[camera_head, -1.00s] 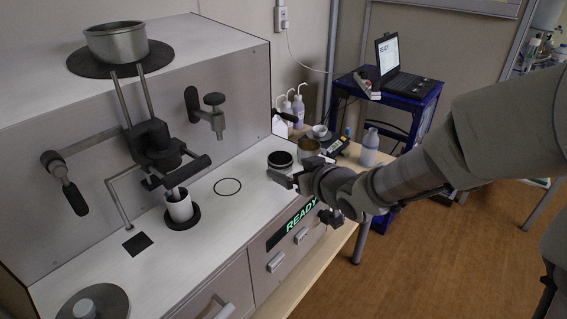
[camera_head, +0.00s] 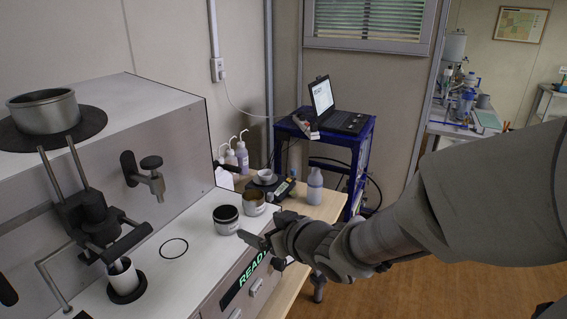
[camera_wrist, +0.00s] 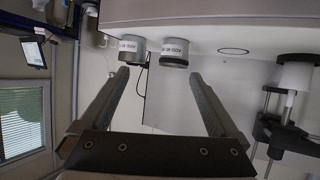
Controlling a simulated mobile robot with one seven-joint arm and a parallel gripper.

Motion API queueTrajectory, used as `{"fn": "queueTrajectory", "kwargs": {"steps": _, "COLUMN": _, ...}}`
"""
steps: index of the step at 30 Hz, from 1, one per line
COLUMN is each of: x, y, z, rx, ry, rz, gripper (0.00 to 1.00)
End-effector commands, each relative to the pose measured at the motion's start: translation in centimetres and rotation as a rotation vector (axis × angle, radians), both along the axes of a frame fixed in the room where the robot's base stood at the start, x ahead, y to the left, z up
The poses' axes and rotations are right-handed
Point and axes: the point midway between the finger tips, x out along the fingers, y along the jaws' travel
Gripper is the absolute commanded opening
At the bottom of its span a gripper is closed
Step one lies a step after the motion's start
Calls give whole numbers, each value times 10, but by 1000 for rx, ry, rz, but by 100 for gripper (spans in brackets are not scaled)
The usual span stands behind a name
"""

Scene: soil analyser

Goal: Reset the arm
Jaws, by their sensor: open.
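My gripper (camera_head: 262,241) is at the end of my arm, which reaches in from the right in the head view, by the front edge of the analyser top. In the wrist view its two fingers (camera_wrist: 160,80) are wide apart with nothing between them. The soil analyser (camera_head: 190,140) is a white-topped grey machine with a green READY display (camera_head: 245,281). A dark-topped jar (camera_head: 226,222) and an open jar with brown contents (camera_head: 253,203) stand near the gripper, apart from it. Both labelled jars also show in the wrist view (camera_wrist: 174,52).
A white cup (camera_head: 122,274) stands under the analyser's press. A metal pot (camera_head: 45,110) sits on top. Wash bottles (camera_head: 242,155), a white bottle (camera_head: 315,186) and a handheld device (camera_head: 283,189) are on the wooden table. A laptop (camera_head: 340,115) is on a blue cart (camera_head: 352,140).

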Motion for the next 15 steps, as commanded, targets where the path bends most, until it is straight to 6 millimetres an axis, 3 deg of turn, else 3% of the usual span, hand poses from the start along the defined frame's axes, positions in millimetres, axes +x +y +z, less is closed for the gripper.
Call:
{"fn": "queueTrajectory", "kwargs": {"steps": 4, "x": 9, "y": -59, "z": 15, "rx": -126, "ry": 14, "rz": -188, "gripper": 97}}
{"fn": "queueTrajectory", "kwargs": {"steps": 8, "x": -1, "y": -120, "z": 30, "rx": -223, "ry": 73, "rz": -380, "gripper": 97}}
{"fn": "queueTrajectory", "kwargs": {"steps": 12, "x": -32, "y": -173, "z": 43, "rx": -278, "ry": 173, "rz": -552, "gripper": 97}}
{"fn": "queueTrajectory", "kwargs": {"steps": 15, "x": -65, "y": -199, "z": 50, "rx": -285, "ry": 263, "rz": -642, "gripper": 97}}
